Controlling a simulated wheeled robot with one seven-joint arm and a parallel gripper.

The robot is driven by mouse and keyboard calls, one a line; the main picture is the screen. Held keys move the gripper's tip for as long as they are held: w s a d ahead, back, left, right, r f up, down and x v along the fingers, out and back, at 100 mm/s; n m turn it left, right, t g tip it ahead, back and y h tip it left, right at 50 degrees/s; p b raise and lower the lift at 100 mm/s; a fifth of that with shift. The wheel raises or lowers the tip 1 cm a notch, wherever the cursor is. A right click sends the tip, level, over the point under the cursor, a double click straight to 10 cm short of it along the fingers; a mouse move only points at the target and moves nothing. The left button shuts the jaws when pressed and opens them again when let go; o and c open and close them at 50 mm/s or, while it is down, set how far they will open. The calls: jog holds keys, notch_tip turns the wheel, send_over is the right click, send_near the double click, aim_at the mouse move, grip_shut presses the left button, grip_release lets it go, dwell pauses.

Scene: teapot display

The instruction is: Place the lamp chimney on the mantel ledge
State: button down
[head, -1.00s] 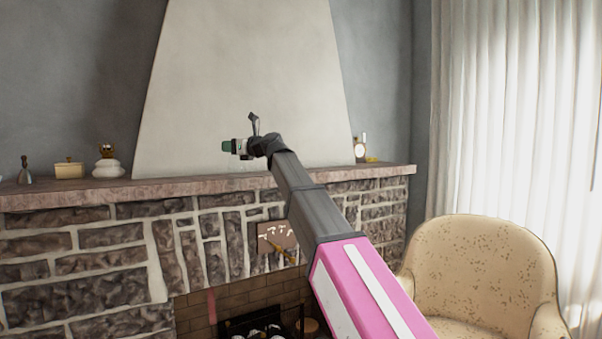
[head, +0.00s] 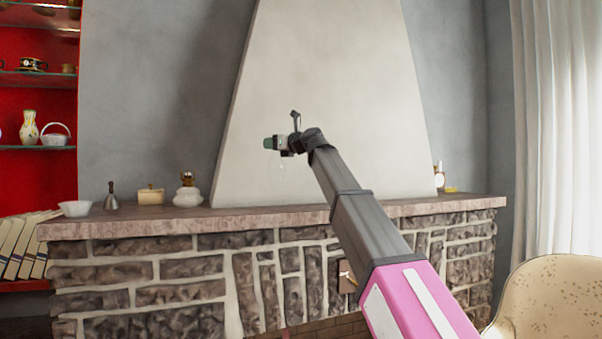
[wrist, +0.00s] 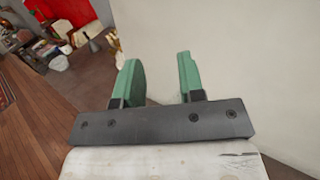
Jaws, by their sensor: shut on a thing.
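The mantel ledge (head: 300,214) is a long brown slab on top of the stone fireplace. My gripper (head: 270,142) is above it, in front of the pale chimney breast, pointing left. Its green fingers also show in the wrist view (wrist: 157,78), with a narrow gap between them. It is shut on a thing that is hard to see. A faint, clear shape, apparently the glass lamp chimney (head: 282,166), shows just below the fingers, above the ledge. Its outline is mostly lost against the pale wall.
On the ledge's left stand a white bowl (head: 75,208), a dark bell (head: 112,197), a small box (head: 151,195) and a white lamp (head: 188,190). The ledge's middle is clear. An armchair (head: 550,300) is lower right.

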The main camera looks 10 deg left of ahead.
jog(key=w+d+f, duration=0.4)
jog(key=f, duration=0.3)
jog(key=shift+d+f, duration=0.3)
jog(key=shift+f, duration=0.15)
jog(key=c, duration=0.7)
grip_release()
jog(key=v, duration=1.2)
